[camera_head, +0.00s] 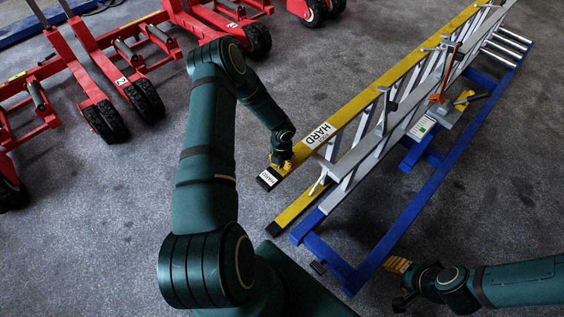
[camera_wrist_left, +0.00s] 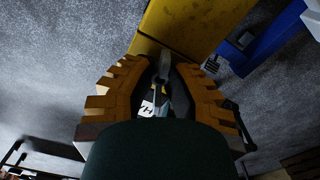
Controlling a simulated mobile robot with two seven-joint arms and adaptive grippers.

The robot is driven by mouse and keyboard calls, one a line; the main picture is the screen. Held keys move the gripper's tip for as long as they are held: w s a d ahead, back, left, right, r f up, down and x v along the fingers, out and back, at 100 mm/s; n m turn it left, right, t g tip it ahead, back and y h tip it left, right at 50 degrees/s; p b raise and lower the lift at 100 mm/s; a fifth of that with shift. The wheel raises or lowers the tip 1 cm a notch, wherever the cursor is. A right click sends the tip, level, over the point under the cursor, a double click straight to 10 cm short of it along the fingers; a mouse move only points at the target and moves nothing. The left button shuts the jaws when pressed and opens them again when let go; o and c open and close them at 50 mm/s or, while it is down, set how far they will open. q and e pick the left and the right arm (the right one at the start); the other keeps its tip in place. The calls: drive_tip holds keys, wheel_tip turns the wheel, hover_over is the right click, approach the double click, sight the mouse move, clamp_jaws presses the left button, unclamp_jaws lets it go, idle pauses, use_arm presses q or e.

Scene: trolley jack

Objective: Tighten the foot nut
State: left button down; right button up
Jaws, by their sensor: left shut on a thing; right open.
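A yellow ladder (camera_head: 376,78) with a "HARD" label lies slanting across the head view, its near rail end capped in black. My left gripper (camera_head: 281,163) is at this rail end. In the left wrist view, the left gripper (camera_wrist_left: 160,92) has its yellow ribbed fingers closed around a small grey metal part (camera_wrist_left: 163,68), apparently the foot nut, against the yellow rail (camera_wrist_left: 185,28). The fingers hide most of it, so I cannot tell how tight it sits. My right gripper (camera_head: 398,284) is open and empty, low at the right beside the blue frame.
A blue frame (camera_head: 408,219) runs under and beside the ladder. A grey plate with an orange and yellow tool (camera_head: 443,95) rests on it. Red wheeled jacks (camera_head: 92,72) stand at the upper left. Grey floor (camera_head: 500,190) at the right is clear.

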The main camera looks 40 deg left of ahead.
use_arm(q)
drive_tip(key=shift+r+m, duration=0.1)
drive_tip(key=shift+m, duration=1.9)
drive_tip(key=shift+w, duration=0.1)
drive_tip(key=c, duration=0.9)
unclamp_jaws()
wheel_tip(320, 180, up, 12)
drive_tip(key=shift+d, duration=0.1)
